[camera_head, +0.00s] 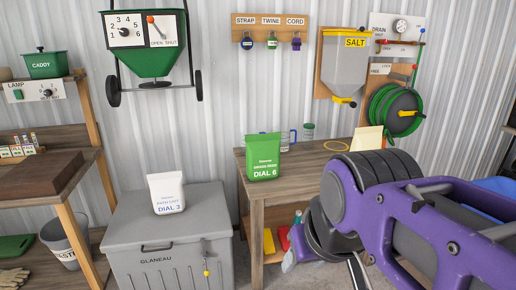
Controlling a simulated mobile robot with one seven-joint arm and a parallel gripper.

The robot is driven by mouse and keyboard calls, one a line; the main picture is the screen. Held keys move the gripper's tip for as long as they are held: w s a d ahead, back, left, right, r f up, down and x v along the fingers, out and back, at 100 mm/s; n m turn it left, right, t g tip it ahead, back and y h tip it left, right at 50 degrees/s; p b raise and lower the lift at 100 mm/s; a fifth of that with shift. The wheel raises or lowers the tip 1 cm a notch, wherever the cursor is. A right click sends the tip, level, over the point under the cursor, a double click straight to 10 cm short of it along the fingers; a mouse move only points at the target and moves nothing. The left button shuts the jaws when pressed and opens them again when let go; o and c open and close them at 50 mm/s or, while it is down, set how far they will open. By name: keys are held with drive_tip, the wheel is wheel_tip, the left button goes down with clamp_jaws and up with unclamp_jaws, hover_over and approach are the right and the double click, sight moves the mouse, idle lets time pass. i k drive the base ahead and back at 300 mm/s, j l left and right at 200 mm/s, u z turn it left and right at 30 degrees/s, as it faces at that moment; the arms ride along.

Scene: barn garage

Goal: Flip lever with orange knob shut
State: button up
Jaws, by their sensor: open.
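A lever with an orange knob (151,19) is on a white plate on the front of a green hopper (153,63), high on the wall at left. The plate reads OPEN and SHUT below the lever. The knob is up and to the left of the lever's lower end. The pivot is too small to make out clearly. My purple arm fills the lower right, far from the hopper. Dark parts at its near end look like my gripper (357,270), partly cut off by the bottom edge and partly hidden. Nothing shows held in it.
A grey chest (168,238) with a white DIAL 3 bag (166,193) stands below the hopper. A wooden table (316,163) holds a green DIAL 6 bag (263,158). A SALT dispenser (345,65) and a DRAIN board (396,28) with other levers hang at right.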

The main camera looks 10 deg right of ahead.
sight(150, 19)
drive_tip(key=z, duration=1.1)
drive_tip(key=u, duration=1.6)
drive_tip(key=i+j+z, duration=0.15)
drive_tip(key=i+j, duration=0.75)
drive_tip(key=i+j+z, duration=0.2)
drive_tip(key=i+j, duration=0.65)
drive_tip(key=k+j, duration=0.05)
drive_tip(key=j, duration=0.05)
